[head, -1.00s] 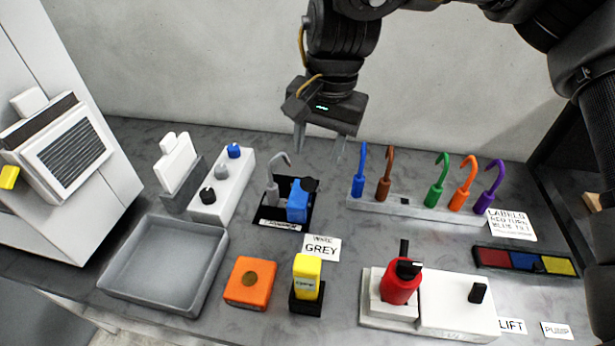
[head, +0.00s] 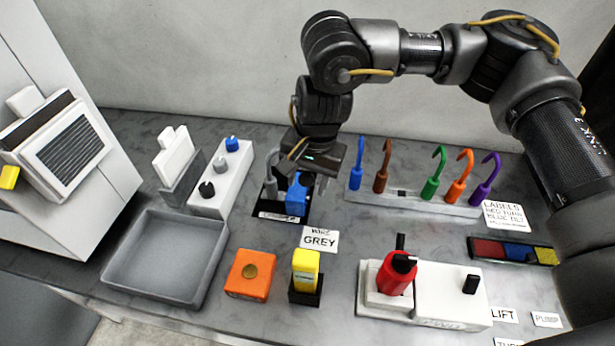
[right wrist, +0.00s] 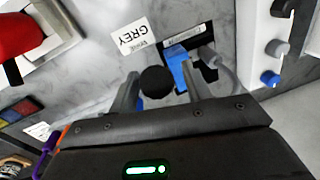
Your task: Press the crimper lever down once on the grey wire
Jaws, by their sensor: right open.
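The crimper has a blue body (head: 296,200) on a black base with a label, at the middle back of the bench. The grey wire (head: 270,184) stands at the body's left, its upper end bent over. My right gripper (head: 308,183) is open, pointing down, just above the crimper, and hides its top. In the right wrist view the round black lever end (right wrist: 156,82) shows between the two open fingers. Contact with the lever cannot be told. My left gripper is not in view.
A rack (head: 415,203) of coloured hooked wires stands right of the crimper. A white block with knobs (head: 220,180) is at its left. A grey tray (head: 165,258) lies front left.

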